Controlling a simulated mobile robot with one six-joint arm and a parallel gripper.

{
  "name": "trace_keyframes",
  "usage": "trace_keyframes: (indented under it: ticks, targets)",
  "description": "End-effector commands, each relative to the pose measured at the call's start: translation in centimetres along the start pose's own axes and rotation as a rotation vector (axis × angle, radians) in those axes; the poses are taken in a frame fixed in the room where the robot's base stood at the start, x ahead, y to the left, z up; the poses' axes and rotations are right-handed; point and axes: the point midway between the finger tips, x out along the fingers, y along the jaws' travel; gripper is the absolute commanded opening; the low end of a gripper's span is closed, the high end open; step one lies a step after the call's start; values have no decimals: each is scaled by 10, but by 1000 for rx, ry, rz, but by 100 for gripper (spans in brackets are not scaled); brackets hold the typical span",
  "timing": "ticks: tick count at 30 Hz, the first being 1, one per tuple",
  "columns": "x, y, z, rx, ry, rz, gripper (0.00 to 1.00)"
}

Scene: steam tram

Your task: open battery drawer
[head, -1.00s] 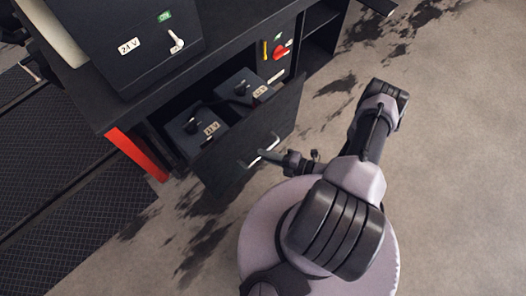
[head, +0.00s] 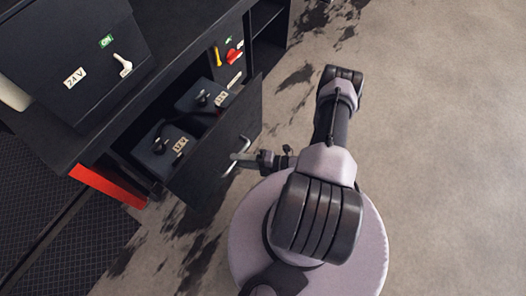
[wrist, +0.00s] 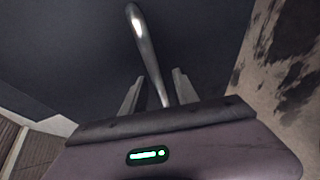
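The battery drawer (head: 215,150) stands pulled out from the dark cabinet, with its front panel well clear of the cabinet. Two dark battery boxes with white labels sit inside, a nearer one (head: 158,150) and a farther one (head: 200,92). The drawer's metal bar handle (head: 237,152) is on the front panel. My gripper (head: 246,160) is at this handle. In the wrist view, the handle (wrist: 146,45) runs between the two spread fingers of my gripper (wrist: 157,85), with gaps visible beside it. The handle's lower end is hidden behind the gripper body.
A box labelled 24 V (head: 75,55), with a white lever and green ON label, stands on the cabinet top. A red and yellow switch panel (head: 230,58) is right of the drawer. Floor at the right is clear.

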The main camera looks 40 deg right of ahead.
Motion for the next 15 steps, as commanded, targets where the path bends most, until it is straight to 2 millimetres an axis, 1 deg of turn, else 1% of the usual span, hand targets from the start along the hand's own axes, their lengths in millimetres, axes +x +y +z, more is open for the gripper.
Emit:
trace_keyframes:
  ticks: [2, 5, 8, 9, 12, 15]
  targets:
    - [-7, 1, 1, 0, -3, 0, 36]
    - [-26, 2, 2, -1, -8, 1, 36]
    - [-56, 3, 2, -1, -9, 0, 36]
    - [-71, 3, 2, -2, -12, 0, 36]
    - [-105, 3, 2, -3, -10, -1, 36]
    - [-134, 2, 1, -2, -7, -1, 36]
